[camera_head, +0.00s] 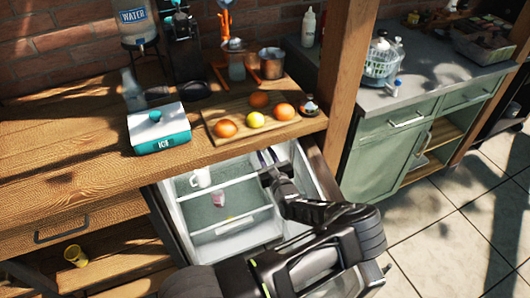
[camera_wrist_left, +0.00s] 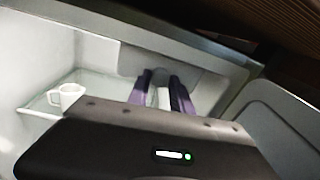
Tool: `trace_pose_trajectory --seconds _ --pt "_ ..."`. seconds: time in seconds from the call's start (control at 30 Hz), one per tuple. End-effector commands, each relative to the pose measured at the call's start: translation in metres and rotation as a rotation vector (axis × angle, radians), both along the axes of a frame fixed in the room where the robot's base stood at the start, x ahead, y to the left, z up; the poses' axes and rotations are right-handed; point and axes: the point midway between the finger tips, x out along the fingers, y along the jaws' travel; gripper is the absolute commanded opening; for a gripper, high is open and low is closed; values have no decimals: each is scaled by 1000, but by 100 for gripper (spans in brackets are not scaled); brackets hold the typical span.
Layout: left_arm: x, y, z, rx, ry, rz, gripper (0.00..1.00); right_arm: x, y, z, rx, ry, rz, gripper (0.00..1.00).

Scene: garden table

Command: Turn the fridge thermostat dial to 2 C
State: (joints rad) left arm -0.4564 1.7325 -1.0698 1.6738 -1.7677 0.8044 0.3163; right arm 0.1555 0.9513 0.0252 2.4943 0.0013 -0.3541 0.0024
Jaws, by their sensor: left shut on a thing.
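The fridge (camera_head: 235,232) stands open under the wooden counter, with its white lit interior and shelves showing. My left gripper (camera_head: 268,160) reaches into its upper right part, near the back wall. In the left wrist view, my left gripper (camera_wrist_left: 163,95) has its two purple-edged fingers closed on a small white part (camera_wrist_left: 163,99), which looks like the thermostat dial. The fingers hide most of it, and no scale or number can be read. My right gripper is not in view.
A white mug (camera_head: 200,178) stands on the fridge's upper glass shelf, left of my gripper; a pinkish item (camera_head: 219,200) is lower down. The open fridge door (camera_head: 318,168) is close on the right. The counter above holds a cutting board (camera_head: 222,113) with fruit and a teal ICE box (camera_head: 158,130).

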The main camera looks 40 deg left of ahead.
Motion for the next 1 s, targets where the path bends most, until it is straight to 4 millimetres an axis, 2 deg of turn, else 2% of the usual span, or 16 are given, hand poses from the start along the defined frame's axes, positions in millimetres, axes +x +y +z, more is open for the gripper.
trace_pose_trajectory --seconds 0.6,1.0 --pt "1 -1 1 257 494 0 0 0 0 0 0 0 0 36" --pt "2 -1 2 341 654 -1 0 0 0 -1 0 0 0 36"
